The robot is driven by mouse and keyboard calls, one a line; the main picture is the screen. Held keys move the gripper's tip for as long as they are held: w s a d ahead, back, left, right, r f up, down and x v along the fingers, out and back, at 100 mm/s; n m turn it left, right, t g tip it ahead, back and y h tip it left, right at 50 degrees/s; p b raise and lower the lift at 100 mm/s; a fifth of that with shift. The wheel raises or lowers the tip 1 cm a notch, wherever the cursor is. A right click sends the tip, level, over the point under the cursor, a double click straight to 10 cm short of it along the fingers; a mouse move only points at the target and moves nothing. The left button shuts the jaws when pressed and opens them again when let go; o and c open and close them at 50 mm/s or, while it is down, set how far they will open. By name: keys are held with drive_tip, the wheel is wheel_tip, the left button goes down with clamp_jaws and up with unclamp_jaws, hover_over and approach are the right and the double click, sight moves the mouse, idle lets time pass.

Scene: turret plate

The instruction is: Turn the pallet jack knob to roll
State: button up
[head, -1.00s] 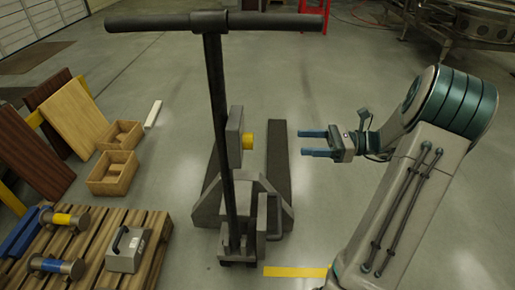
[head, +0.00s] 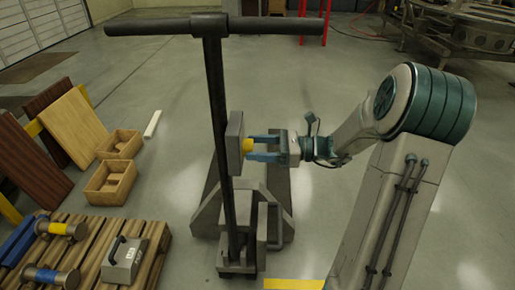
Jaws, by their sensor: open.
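The pallet jack (head: 216,110) stands in the middle of the head view, with a dark upright post and a wide T-handle on top. A grey plate (head: 234,140) is mounted on the right side of the post. The yellow knob (head: 247,147) sticks out to the right from this plate. My gripper (head: 254,147) comes in from the right, level with the knob. Its two blue fingers are open, and their tips are at the knob, one above and one below in the picture. I cannot tell whether they touch it. No markings on the plate are readable from here.
A wooden pallet (head: 82,270) with cylinders and a grey handled block (head: 124,258) lies at lower left. Two wooden boxes (head: 110,184) and leaning boards (head: 72,125) stand behind it.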

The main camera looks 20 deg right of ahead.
drive_tip(key=c, duration=1)
drive_tip(key=shift+n, duration=0.3)
drive_tip(key=n, duration=0.9)
drive_tip(key=shift+b, duration=0.3)
drive_tip(key=o, duration=1)
